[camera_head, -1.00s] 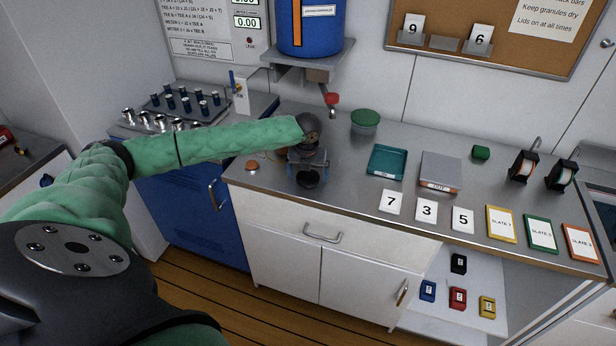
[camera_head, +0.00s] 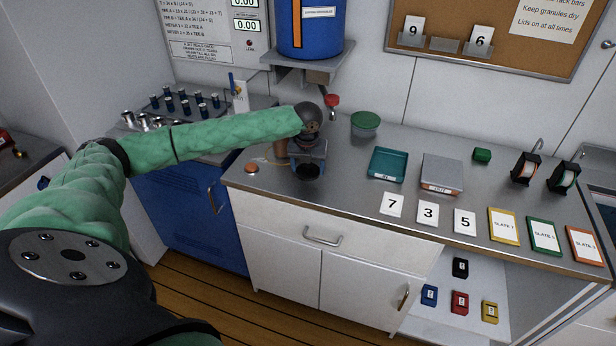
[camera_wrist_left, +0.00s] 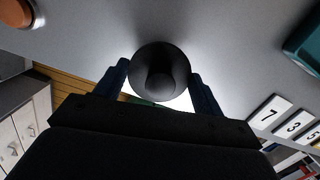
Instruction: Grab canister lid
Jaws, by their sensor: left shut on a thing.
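My left gripper (camera_head: 309,158) is over the left part of the steel counter, pointing down. Its blue fingers are shut on a dark round lid (camera_wrist_left: 160,58) with a knob, which sits between the fingertips in the left wrist view. In the head view the dark lid (camera_head: 307,172) shows just below the fingers. My right gripper is in neither view.
Number cards (camera_head: 428,213) line the front edge. A blue hopper (camera_head: 310,30) hangs above at the back.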

